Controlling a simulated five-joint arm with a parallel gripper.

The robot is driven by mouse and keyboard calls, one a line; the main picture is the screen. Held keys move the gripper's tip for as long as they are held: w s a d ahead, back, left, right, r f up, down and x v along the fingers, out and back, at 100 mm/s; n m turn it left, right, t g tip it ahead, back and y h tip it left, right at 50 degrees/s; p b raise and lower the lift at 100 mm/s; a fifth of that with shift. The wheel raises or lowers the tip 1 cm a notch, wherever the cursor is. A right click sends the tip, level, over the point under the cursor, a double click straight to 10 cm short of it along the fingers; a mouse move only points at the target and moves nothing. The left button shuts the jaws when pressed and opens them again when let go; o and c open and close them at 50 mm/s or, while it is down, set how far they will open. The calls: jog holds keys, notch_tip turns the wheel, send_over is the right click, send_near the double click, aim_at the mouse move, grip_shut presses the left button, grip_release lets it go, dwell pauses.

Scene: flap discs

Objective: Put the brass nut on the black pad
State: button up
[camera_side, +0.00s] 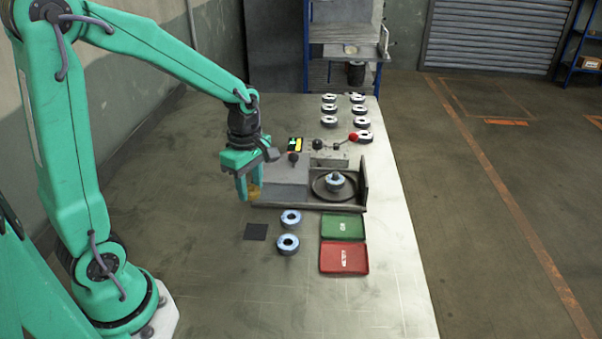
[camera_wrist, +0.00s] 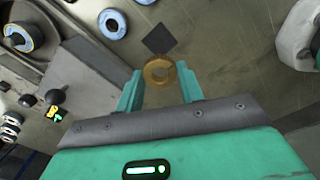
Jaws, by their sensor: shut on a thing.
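The brass nut (camera_wrist: 160,73) is a gold ring between the fingers of my gripper (camera_wrist: 160,88) in the wrist view. In the side view my gripper (camera_side: 249,188) points down, shut on the brass nut (camera_side: 254,192), and holds it above the table beside the grey fixture. The black pad (camera_side: 255,232) is a small dark square lying flat on the table, nearer the camera than the gripper. It also shows in the wrist view (camera_wrist: 159,39), just beyond the nut and apart from it. Nothing is seen on the pad.
Two blue-rimmed discs (camera_side: 290,218) (camera_side: 287,244) lie right of the pad. A green tray (camera_side: 342,227) and a red tray (camera_side: 343,258) are further right. A fixture (camera_side: 282,194) with a disc on its turntable stands behind. The table left of the pad is clear.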

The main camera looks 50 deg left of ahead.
send_over(256, 231)
jog(key=shift+f, duration=2.9)
jog(key=shift+f, duration=0.15)
jog(key=shift+f, duration=2.15)
jog(key=shift+f, duration=0.65)
jog(key=o, duration=1.1)
jog(key=shift+r, duration=3.5)
